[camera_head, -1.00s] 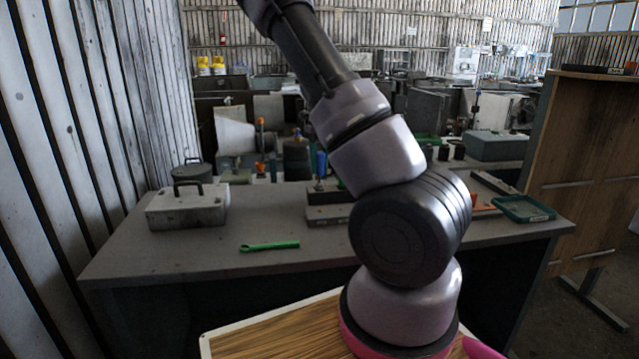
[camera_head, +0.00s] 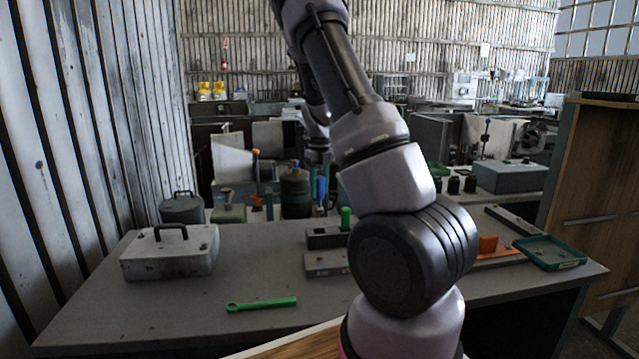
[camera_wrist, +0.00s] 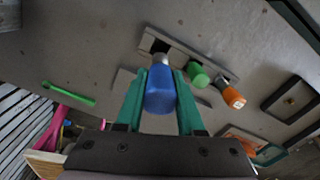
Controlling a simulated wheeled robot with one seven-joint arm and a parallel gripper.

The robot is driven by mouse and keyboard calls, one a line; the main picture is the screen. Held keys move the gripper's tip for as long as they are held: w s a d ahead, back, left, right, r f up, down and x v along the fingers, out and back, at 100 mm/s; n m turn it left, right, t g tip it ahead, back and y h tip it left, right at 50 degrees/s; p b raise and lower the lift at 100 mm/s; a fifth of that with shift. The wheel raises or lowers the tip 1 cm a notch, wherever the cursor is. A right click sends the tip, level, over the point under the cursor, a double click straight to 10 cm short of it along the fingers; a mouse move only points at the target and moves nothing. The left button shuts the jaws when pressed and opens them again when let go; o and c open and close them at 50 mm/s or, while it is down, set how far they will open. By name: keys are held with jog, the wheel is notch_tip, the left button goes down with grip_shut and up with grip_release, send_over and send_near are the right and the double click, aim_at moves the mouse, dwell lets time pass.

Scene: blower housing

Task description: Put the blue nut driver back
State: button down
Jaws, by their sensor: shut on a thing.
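The blue nut driver (camera_wrist: 160,92) is between the two green fingers of my gripper (camera_wrist: 160,100), which is shut on its handle. Its metal shaft points away from the wrist camera, toward a square hole in a grey rack (camera_wrist: 185,57); I cannot tell whether the tip is in the hole. In the head view the blue handle (camera_head: 321,188) shows upright above the bench, behind the rack's front face (camera_head: 326,263). A green-handled driver (camera_wrist: 198,75) and an orange-handled one (camera_wrist: 233,97) stand beside the hole, to its right.
A green wrench (camera_head: 262,304) lies on the bench (camera_head: 215,315) at the front. A grey toolbox (camera_head: 170,255) stands at the left, and a green tray (camera_head: 550,252) at the right. Bottles and tools stand behind the bench. My arm hides part of the rack.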

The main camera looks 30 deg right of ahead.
aim_at(320, 208)
jog(key=shift+f, duration=2.7)
jog(key=shift+f, duration=0.3)
jog(key=shift+f, duration=0.9)
jog(key=shift+f, duration=0.15)
jog(key=shift+f, duration=0.95)
jog(key=shift+f, duration=0.3)
jog(key=shift+f, duration=0.25)
jog(key=shift+c, duration=2.2)
grip_release()
